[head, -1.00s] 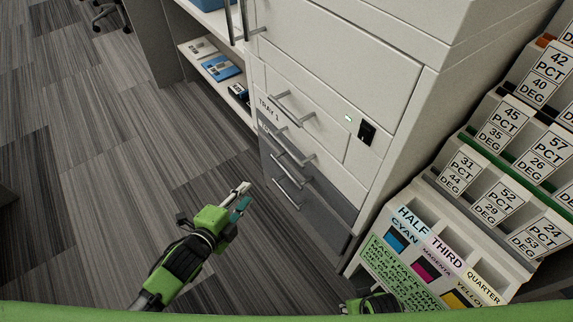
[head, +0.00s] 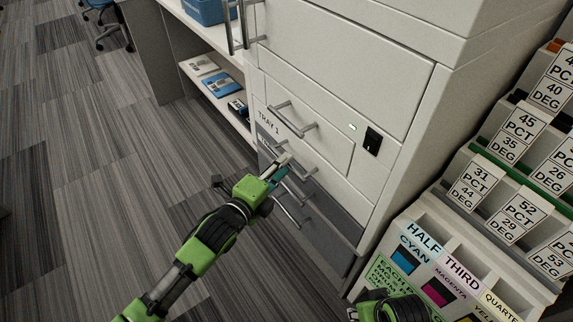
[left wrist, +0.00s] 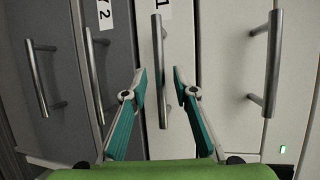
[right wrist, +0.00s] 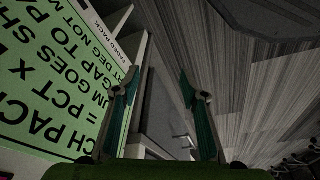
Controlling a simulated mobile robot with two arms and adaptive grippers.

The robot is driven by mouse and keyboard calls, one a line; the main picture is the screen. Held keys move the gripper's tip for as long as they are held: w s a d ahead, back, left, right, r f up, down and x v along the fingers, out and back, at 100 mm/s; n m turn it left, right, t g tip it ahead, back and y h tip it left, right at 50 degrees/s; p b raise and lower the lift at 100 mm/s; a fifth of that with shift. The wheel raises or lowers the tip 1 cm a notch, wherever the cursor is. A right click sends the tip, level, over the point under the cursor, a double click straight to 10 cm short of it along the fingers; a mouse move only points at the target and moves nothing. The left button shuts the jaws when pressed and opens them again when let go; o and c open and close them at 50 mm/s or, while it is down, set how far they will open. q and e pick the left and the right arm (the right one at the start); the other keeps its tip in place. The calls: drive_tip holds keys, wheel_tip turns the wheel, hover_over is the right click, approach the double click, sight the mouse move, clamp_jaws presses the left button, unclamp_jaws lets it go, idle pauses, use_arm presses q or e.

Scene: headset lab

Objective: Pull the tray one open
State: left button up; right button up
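Tray one is a white drawer front labelled TRAY 1 (head: 267,118) in the cabinet; it looks closed. In the left wrist view its bar handle (left wrist: 160,70) runs upright between my fingers, beside the label's "1". My left gripper (left wrist: 159,74) is open, one finger on each side of the bar in the picture; I see no contact and cannot tell how deep the bar sits. In the head view my left gripper (head: 284,167) covers part of this handle. My right gripper (right wrist: 154,80) is open and empty near a green notice.
Other bar handles stand close on both sides: the drawer above (left wrist: 272,62), tray two (left wrist: 92,75) and another grey drawer (left wrist: 37,78). A sorting rack with a green notice (right wrist: 60,70) is at the right.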

use_arm(q)
drive_tip(key=shift+x, duration=1.25)
use_arm(e)
drive_tip(key=shift+r, duration=1)
use_arm(q)
clamp_jaws()
drive_tip(key=shift+s+a, duration=0.1)
drive_tip(key=shift+a, duration=0.05)
